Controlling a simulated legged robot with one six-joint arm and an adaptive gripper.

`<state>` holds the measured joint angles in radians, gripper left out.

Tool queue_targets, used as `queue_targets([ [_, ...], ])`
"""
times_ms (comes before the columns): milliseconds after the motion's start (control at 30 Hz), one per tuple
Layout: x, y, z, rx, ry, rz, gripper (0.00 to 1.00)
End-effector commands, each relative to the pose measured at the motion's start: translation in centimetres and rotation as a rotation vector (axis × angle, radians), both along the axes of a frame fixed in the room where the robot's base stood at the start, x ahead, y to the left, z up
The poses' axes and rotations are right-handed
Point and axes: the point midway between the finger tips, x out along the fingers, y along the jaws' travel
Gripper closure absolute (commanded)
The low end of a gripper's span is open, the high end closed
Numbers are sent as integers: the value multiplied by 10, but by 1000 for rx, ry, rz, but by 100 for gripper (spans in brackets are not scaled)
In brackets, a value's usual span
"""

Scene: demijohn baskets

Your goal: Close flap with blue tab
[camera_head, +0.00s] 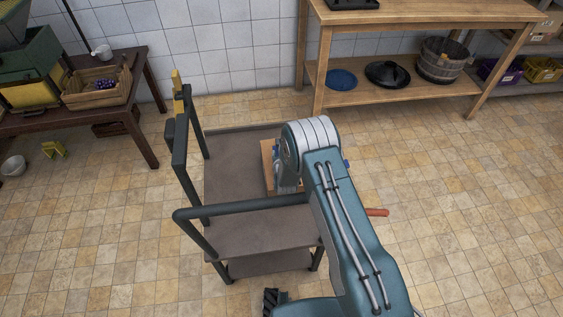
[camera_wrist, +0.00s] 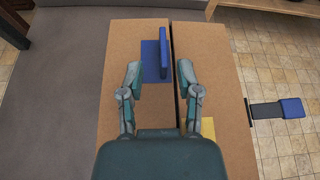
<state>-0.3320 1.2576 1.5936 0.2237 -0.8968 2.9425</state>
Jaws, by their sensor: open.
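In the wrist view, two brown cardboard-like panels lie side by side with a dark gap between them. The left panel (camera_wrist: 120,60) bears a flat blue patch (camera_wrist: 150,62) with a narrow blue piece (camera_wrist: 163,48) standing up from it beside the gap. The right panel (camera_wrist: 215,70) shows part of a yellow patch (camera_wrist: 208,126). My gripper (camera_wrist: 158,72) is open and empty, its fingers on either side of the blue patch in this view; contact cannot be told. In the head view, part of the brown box (camera_head: 268,165) shows behind my arm.
The box rests on a grey cart (camera_head: 228,178) with a dark rail (camera_head: 250,204). A blue block on a dark strip (camera_wrist: 291,108) juts beyond the right panel. A side table (camera_head: 140,75) and a wooden shelf (camera_head: 410,90) stand behind; tiled floor is open at right.

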Motion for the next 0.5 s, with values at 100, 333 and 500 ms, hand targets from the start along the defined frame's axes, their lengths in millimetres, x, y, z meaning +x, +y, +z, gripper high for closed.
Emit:
queue_targets([
  [100,-19,-3,8,0,3,1,56],
  [333,-53,-7,21,-1,3,1,56],
  [500,-68,-10,27,-1,3,0,56],
])
